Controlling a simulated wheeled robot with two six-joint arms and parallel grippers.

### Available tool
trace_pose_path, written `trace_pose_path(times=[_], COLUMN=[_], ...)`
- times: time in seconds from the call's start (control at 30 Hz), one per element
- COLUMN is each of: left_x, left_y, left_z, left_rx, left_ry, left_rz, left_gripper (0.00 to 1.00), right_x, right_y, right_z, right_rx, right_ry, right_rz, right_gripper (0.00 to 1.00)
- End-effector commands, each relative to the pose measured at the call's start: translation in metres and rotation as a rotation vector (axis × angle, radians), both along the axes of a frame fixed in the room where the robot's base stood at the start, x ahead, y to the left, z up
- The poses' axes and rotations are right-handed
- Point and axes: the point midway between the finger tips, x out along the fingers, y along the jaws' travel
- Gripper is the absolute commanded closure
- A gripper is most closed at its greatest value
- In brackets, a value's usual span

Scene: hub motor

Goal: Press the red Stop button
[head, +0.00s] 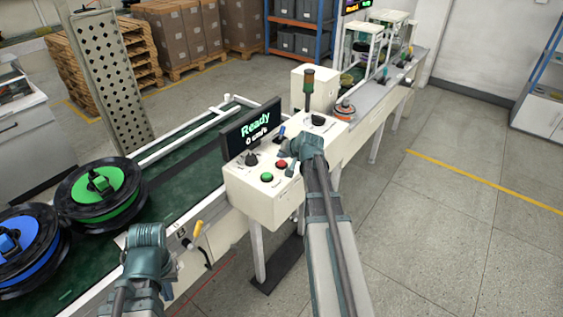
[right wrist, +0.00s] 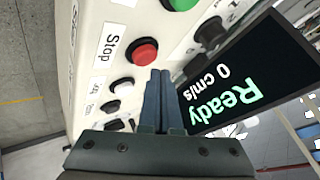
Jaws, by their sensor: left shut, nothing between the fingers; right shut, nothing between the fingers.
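The red Stop button (head: 281,164) is on the top panel of the white control box (head: 248,205) in the head view. In the right wrist view the red button (right wrist: 142,51) sits beside its "Stop" label (right wrist: 108,41). My right gripper (right wrist: 160,73) is shut and empty. In that view its fingertips appear just below and right of the red button; contact cannot be told. In the head view my right gripper (head: 292,168) is close to the button, its fingers small. My left gripper (head: 147,238) is low over the conveyor's near edge, shut and empty.
A green button (head: 267,177), knobs and a white button (right wrist: 122,86) are close to the red one. The display (head: 251,127) reads "Ready 0 cm/s". A signal lamp (head: 309,85) rises behind the panel.

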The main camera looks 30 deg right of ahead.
Motion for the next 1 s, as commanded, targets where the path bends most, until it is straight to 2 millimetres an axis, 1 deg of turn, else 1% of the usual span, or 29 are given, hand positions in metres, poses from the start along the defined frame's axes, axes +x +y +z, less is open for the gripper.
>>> trace_pose_path(times=[0.17,0.5,0.6,1.0], left_x=[0.000,0.000,0.000,0.000], left_y=[0.000,0.000,0.000,0.000], left_z=[0.011,0.044,0.051,0.050], left_rx=[0.000,0.000,0.000,0.000], left_ry=[0.000,0.000,0.000,0.000], left_rz=[0.000,0.000,0.000,0.000], left_gripper=[1.00,1.00,1.00,1.00], right_x=[0.000,0.000,0.000,0.000], right_y=[0.000,0.000,0.000,0.000], right_z=[0.011,0.044,0.051,0.050], right_rx=[0.000,0.000,0.000,0.000], right_ry=[0.000,0.000,0.000,0.000], right_rz=[0.000,0.000,0.000,0.000], right_gripper=[1.00,1.00,1.00,1.00])
